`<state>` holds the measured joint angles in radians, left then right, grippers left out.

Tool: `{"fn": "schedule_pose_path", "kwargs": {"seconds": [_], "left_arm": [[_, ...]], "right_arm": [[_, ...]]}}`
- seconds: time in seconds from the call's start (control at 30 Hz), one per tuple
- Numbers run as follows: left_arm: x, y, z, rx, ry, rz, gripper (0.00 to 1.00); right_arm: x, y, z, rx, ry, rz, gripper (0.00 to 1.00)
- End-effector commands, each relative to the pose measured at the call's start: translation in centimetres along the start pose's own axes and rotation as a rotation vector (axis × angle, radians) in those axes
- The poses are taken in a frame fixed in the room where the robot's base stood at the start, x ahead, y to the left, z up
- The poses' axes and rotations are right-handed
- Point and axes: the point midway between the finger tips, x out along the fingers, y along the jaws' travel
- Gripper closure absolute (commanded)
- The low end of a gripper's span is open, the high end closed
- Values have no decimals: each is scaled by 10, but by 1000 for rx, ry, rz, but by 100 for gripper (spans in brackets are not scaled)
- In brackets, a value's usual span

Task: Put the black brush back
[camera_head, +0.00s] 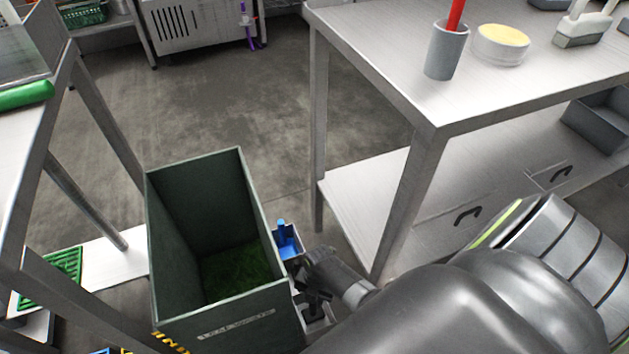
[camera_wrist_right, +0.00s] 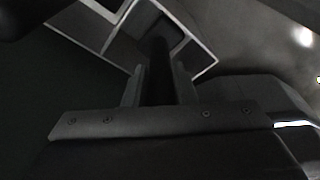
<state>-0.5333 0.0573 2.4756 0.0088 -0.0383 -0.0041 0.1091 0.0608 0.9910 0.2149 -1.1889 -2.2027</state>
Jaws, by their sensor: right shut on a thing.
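My right gripper (camera_head: 306,278) is beside the right side of the dark green bin, low down. In the right wrist view my right gripper (camera_wrist_right: 158,90) is shut on a dark upright handle, the black brush (camera_wrist_right: 158,65). The brush's far end meets a grey holder with square compartments (camera_wrist_right: 207,65), seemingly inside one; the dark picture hides how deep. In the head view the holder (camera_head: 297,258) is beside the bin, partly hidden by my gripper, with a blue-handled thing (camera_head: 284,236) standing in it. My left gripper is not in view.
The green bin (camera_head: 166,230) stands close left of my right gripper, with green matter inside. A steel table (camera_head: 375,60) on the right bears a grey cup (camera_head: 446,55) with a red handle and a yellow-topped tub (camera_head: 501,47). Open floor lies behind the bin.

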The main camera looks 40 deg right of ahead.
Motion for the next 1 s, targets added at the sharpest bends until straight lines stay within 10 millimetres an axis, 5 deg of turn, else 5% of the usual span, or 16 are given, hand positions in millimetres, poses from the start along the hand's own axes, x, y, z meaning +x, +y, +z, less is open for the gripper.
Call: {"fn": "schedule_pose_path", "kwargs": {"seconds": [1.0], "left_arm": [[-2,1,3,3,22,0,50]], "right_arm": [[10,0,2,0,0,0,97]]}}
